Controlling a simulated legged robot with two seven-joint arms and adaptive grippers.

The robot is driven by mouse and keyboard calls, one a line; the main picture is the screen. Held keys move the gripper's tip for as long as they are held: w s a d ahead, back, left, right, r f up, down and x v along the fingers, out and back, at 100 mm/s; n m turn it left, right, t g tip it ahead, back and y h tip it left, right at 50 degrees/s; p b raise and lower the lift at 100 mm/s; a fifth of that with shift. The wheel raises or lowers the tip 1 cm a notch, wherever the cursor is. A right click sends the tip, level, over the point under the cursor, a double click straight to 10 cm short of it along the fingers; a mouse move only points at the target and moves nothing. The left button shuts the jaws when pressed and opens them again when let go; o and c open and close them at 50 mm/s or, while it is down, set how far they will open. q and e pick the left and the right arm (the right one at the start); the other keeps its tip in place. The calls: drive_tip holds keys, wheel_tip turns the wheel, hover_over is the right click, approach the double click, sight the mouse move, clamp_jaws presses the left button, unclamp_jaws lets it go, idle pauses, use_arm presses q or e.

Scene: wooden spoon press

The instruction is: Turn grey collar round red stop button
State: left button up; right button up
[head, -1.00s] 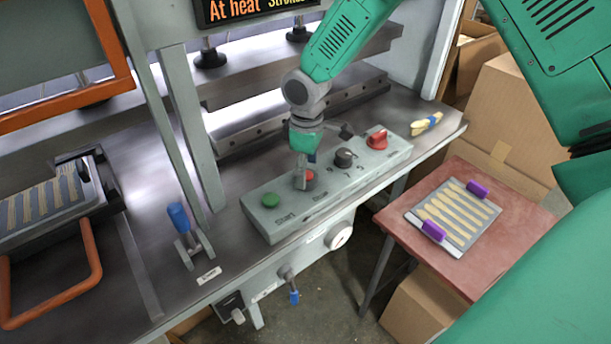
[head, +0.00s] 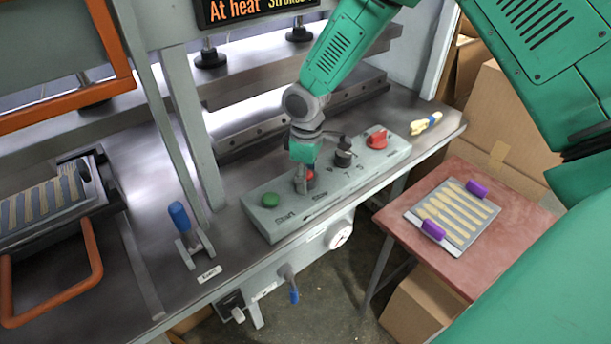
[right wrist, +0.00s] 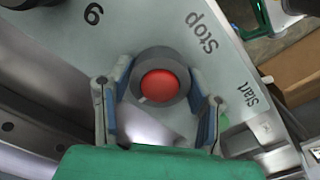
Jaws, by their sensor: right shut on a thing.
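The red stop button (head: 310,174) sits near the middle of the grey control box (head: 342,187), partly hidden behind my right gripper (head: 301,180). In the right wrist view, the red button (right wrist: 158,86) is inside the round grey collar (right wrist: 160,58), which has a small pale mark at its lower left rim. My right gripper's two fingers (right wrist: 160,92) are on opposite sides of the collar, shut on it, with the button uncovered between them. My left gripper is not in view.
A green start button (head: 270,201) is left of the stop button; a black knob (head: 343,159) and a red switch (head: 376,139) are to the right. A blue-handled lever (head: 179,216) stands at the left. A tray of wooden pieces (head: 455,215) lies on the red side table (head: 510,200).

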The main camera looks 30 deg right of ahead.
drive_tip(key=shift+r+m, duration=0.1)
drive_tip(key=shift+m, duration=0.3)
drive_tip(key=m+p, duration=0.2)
drive_tip(key=m, duration=0.1)
drive_tip(key=shift+w+m, duration=0.1)
drive_tip(key=shift+m, duration=0.2)
drive_tip(key=shift+m+p, duration=0.55)
drive_tip(key=shift+m, duration=1.35)
drive_tip(key=o, duration=1.1)
drive_tip(key=shift+o, duration=0.2)
